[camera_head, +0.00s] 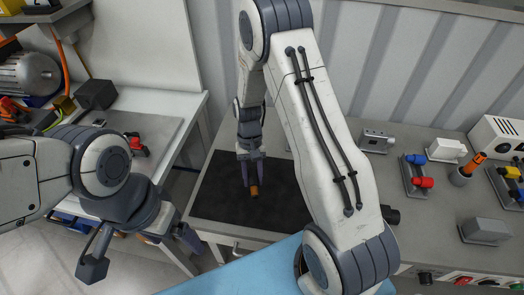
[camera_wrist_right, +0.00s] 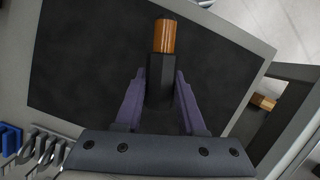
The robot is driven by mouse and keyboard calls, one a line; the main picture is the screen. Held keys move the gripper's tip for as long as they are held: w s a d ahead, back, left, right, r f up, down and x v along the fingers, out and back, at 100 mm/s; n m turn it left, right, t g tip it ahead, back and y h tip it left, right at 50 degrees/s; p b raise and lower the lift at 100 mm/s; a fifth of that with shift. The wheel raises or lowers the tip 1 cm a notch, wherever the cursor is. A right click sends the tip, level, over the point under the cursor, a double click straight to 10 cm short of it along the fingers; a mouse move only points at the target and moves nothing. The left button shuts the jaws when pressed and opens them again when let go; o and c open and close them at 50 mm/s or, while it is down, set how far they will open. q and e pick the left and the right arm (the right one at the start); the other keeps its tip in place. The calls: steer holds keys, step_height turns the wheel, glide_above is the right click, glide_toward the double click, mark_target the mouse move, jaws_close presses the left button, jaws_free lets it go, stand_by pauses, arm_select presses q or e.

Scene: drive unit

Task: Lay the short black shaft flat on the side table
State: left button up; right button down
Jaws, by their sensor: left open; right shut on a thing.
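The short black shaft (camera_wrist_right: 160,82) has a copper-coloured end (camera_wrist_right: 163,36). My right gripper (camera_wrist_right: 158,92) is shut on its black part, with the copper end pointing beyond the fingertips. In the head view my right gripper (camera_head: 252,174) is over the black mat (camera_head: 215,205), and the shaft's copper end (camera_head: 254,191) shows below the fingers. I cannot tell whether the shaft touches the mat. My left gripper (camera_head: 140,252) is open and empty at the lower left, its fingers wide apart. Which table is the side table is not clear from the pictures.
The bench at left holds a grey pad (camera_head: 165,124), a black block (camera_head: 96,94) and a red tool (camera_head: 137,145). Several fixtures, including a grey block (camera_head: 486,230), stand at right. Another copper-ended piece (camera_wrist_right: 263,102) shows beyond the mat. Much of the mat is clear.

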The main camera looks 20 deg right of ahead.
mark_target(263, 189)
steer(key=w+d+m+t, duration=0.1)
steer(key=w+m, duration=0.1)
steer(key=m, duration=0.5)
steer(key=w+d+m+t+y+p, duration=0.1)
steer(key=w+m+t, duration=0.1)
steer(key=m, duration=0.5)
steer(key=w+d+f+m+t+p, duration=0.1)
steer(key=w+m+t, duration=0.1)
steer(key=w+m, duration=0.2)
steer(key=shift+f+m+y, duration=0.1)
steer(key=shift+m+y, duration=0.3)
steer(key=shift+m, duration=1.3)
step_height(263, 189, down, 6)
steer(key=b, duration=0.6)
steer(key=shift+f, duration=0.25)
steer(key=shift+f, duration=0.25)
